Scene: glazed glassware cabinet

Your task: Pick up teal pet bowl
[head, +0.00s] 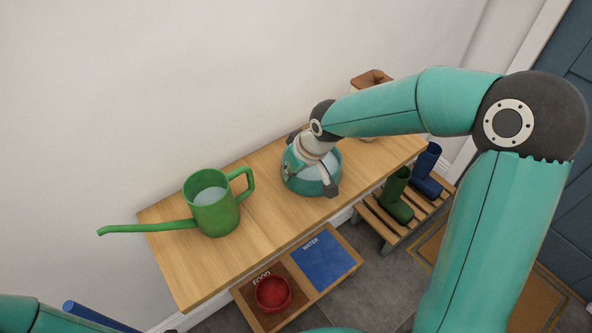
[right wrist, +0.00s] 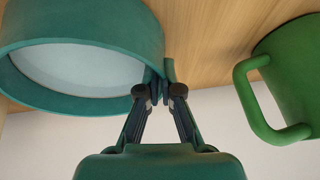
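The teal pet bowl (head: 305,187) is on the wooden bench top, with a pale inside. It also fills the upper left of the right wrist view (right wrist: 95,105). The gripper hides part of the rim in the head view. I cannot tell whether the bowl is lifted at all. My left gripper is out of view.
A green watering can (head: 213,213) stands left of the bowl, its handle towards it. A brown-topped container (head: 371,77) stands behind. Below are a tray with FOOD and WATER panels (head: 322,261), a red bowl (head: 273,292), and green (head: 396,196) and blue boots (head: 427,171) on a slatted rack.

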